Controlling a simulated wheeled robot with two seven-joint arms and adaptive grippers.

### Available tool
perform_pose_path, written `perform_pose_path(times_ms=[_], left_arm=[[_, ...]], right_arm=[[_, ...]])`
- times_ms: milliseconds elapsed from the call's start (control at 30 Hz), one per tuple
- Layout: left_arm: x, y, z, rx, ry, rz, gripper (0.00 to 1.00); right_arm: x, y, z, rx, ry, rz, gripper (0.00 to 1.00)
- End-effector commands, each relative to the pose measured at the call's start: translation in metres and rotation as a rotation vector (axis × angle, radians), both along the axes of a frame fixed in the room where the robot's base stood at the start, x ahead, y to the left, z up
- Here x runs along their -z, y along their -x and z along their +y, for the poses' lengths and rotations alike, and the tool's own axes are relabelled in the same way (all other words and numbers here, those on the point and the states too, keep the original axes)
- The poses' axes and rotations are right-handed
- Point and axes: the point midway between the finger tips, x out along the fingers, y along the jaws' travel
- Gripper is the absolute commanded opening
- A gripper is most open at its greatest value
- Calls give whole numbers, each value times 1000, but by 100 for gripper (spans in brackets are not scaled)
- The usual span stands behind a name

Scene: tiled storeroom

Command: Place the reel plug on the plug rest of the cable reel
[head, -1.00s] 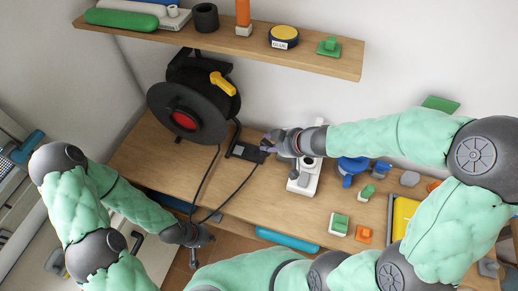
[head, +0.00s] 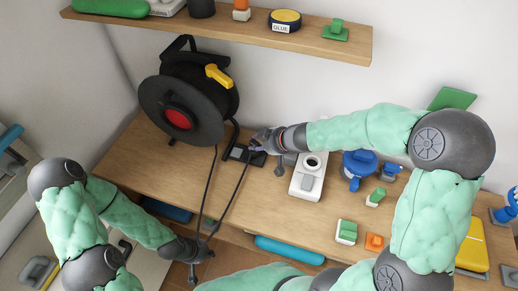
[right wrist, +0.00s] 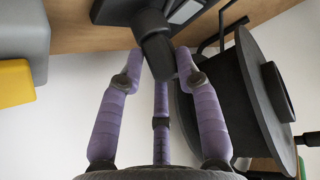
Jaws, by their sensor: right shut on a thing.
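The cable reel (head: 178,108) stands on the wooden bench at the left, a black drum with a red centre and a yellow handle. Its plug rest (head: 240,154) is a dark block low at the reel's right side. My right gripper (head: 260,139) is just above and right of this rest. In the right wrist view its purple fingers (right wrist: 160,70) are shut on the black reel plug (right wrist: 157,45). The plug is close to the rest; contact cannot be made out. My left gripper (head: 194,272) is low by the bench's front edge, near the black cable, its fingers unclear.
The cable (head: 207,200) hangs in a loop over the bench's front edge. A white device (head: 306,180) stands just right of the right gripper, with a blue object (head: 357,163) beyond it. A loaded shelf (head: 200,31) runs above the bench.

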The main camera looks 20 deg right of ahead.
Motion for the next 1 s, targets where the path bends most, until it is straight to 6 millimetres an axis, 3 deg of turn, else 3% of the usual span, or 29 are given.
perform_pose_path(times_ms=[100,533,567,633,1000], left_arm=[[13,0,0,0,0,0,0],[14,0,0,0,0,0,0],[14,0,0,0,0,0,0],[14,0,0,0,0,0,0],[13,0,0,0,0,0,0]], right_arm=[[12,0,0,-1,0,-1,2],[14,0,0,0,0,0,2],[15,0,0,0,0,0,37],[14,0,0,0,0,0,57],[12,0,0,0,0,0,58]])
